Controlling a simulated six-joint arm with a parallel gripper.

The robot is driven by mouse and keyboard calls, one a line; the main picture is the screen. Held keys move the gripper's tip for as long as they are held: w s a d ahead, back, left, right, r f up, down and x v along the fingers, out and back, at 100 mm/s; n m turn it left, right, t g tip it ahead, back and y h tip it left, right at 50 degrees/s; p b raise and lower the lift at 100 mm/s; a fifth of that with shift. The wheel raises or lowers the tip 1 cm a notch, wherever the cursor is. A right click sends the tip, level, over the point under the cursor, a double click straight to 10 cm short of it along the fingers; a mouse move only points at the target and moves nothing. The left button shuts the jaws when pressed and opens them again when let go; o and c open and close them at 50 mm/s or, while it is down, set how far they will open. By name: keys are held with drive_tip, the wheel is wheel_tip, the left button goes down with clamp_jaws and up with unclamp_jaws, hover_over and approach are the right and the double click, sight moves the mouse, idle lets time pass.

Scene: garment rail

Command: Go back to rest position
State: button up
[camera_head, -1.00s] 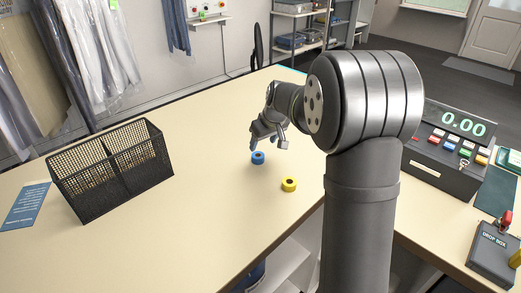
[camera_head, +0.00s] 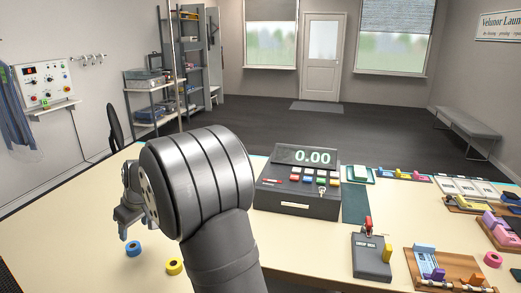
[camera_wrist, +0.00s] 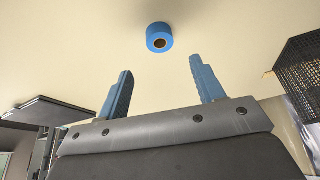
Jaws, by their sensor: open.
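My gripper (camera_head: 128,222) is at the left in the head view, above the counter, partly hidden by my own arm. In the wrist view its two blue fingers (camera_wrist: 158,90) stand wide apart with nothing between them. A blue tape roll (camera_head: 133,248) lies on the counter just below the gripper. In the wrist view the blue roll (camera_wrist: 159,37) lies beyond the fingertips, apart from them. A yellow roll (camera_head: 174,266) lies on the counter to the right of the blue one.
A register (camera_head: 297,187) reading 0.00 stands on the counter right of my arm. A drop box (camera_head: 371,257) and trays of coloured items (camera_head: 440,268) are farther right. A black mesh basket (camera_wrist: 300,65) shows in the wrist view. Counter around the rolls is clear.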

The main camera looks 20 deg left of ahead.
sight(133, 246)
drive_tip(key=x, duration=0.9)
drive_tip(key=shift+f, duration=0.15)
drive_tip(key=shift+r, duration=1.75)
drive_tip(key=shift+f, duration=0.1)
